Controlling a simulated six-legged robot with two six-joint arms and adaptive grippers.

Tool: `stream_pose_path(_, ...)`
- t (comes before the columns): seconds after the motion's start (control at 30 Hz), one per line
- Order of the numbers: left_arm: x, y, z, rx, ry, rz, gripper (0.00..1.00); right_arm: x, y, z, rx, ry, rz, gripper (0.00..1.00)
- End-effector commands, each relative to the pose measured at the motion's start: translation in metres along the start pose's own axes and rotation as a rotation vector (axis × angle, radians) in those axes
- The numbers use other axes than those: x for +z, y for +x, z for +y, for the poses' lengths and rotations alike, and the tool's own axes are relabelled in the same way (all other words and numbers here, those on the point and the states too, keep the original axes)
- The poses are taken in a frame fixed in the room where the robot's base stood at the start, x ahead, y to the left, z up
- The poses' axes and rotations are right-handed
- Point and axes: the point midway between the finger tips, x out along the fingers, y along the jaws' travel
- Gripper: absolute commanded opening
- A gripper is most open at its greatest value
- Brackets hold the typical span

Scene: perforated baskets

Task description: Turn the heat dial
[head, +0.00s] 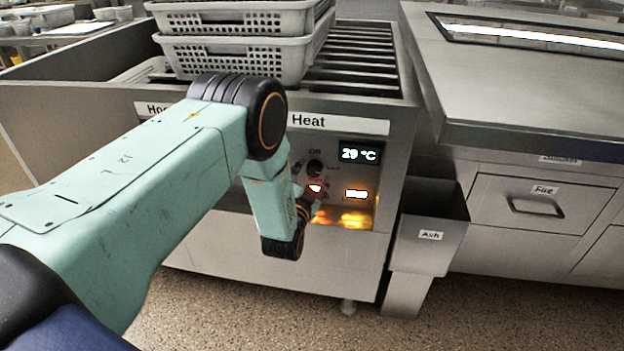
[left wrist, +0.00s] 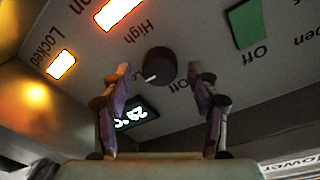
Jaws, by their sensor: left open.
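The heat dial (left wrist: 160,66) is a dark round knob with a white mark, on a panel with the words High and Off around it. The mark points down-left in the left wrist view. In the head view the dial (head: 315,167) is a small dark round shape, partly hidden by my left gripper (head: 308,190). In the left wrist view my left gripper (left wrist: 159,76) is open, with one finger on each side of the dial in the picture. I cannot tell whether the fingers touch it. The temperature display (head: 360,153) reads 29 °C. My right gripper is not in view.
Stacked perforated baskets (head: 240,57) stand on the rollers (head: 355,62) above the panel. A grey Ash bin (head: 428,237) hangs to the right, beside a steel counter (head: 520,90) with drawers. A lit button (head: 355,194) and an orange glow lie beside and below the dial.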

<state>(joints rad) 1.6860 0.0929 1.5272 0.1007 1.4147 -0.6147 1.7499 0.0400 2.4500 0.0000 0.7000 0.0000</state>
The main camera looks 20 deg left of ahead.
Motion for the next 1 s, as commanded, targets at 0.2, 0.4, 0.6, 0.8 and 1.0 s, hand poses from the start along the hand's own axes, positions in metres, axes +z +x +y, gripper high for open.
stream_pose_path(0.2,-0.0006,0.0059,-0.0005,0.0,0.0,0.0,0.61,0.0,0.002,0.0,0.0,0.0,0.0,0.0)
stream_pose_path(0.4,-0.0007,0.0056,-0.0005,0.0,0.0,0.0,0.55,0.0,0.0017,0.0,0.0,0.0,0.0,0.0)
stream_pose_path(0.6,-0.0007,0.0055,-0.0004,0.0,0.0,0.0,0.38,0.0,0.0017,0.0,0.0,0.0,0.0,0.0)
stream_pose_path(0.8,-0.0006,0.0054,-0.0004,0.0,0.0,0.0,0.21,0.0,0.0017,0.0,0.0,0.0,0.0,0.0)
stream_pose_path(1.0,-0.0006,0.0053,-0.0003,0.0,0.0,0.0,0.06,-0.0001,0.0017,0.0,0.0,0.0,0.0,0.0)
